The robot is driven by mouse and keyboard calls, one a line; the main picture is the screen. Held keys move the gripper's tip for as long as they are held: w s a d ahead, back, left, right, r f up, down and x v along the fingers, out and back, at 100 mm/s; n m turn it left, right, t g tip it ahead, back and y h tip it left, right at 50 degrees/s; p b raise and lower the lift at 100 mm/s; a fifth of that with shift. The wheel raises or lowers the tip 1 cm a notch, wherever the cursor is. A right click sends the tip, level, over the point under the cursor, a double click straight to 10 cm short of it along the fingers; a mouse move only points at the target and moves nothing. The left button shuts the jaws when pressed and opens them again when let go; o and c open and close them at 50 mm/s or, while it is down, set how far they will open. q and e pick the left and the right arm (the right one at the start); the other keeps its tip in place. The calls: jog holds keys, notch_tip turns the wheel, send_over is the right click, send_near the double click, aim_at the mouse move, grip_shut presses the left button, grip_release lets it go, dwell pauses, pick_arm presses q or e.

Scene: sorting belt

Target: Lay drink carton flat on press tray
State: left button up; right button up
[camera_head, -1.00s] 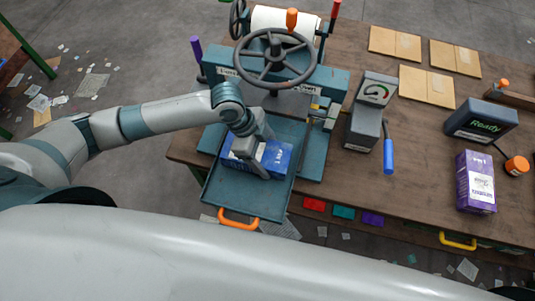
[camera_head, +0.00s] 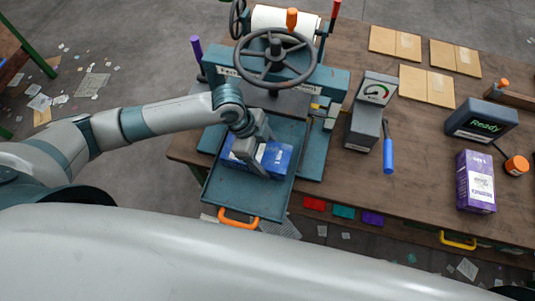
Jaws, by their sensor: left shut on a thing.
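A blue drink carton (camera_head: 277,158) lies on its side on the teal press tray (camera_head: 227,188), which is pulled out in front of the press. My left gripper (camera_head: 256,162) reaches down over the carton and is shut on it, hiding part of its middle. The carton looks flat against the tray, though the contact under it is hidden. A purple carton (camera_head: 476,182) stands upright at the right side of the table. My right gripper is out of view.
The press (camera_head: 272,65) with its handwheel stands behind the tray. A grey gauge box (camera_head: 368,110) with a blue-handled lever (camera_head: 388,155) is to the right. A "Ready" display (camera_head: 482,122), an orange knob (camera_head: 516,166) and flattened cardboard (camera_head: 427,86) lie farther right.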

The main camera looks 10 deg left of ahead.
pick_arm(q)
jog(key=o, duration=1.1)
jog(key=shift+r, duration=0.15)
jog(key=shift+w+a+r, duration=0.1)
jog(key=shift+a+r, duration=0.15)
jog(key=shift+r, duration=0.25)
jog(key=b+v, duration=0.4)
jog(key=v, duration=1.2)
jog(key=shift+s, duration=0.25)
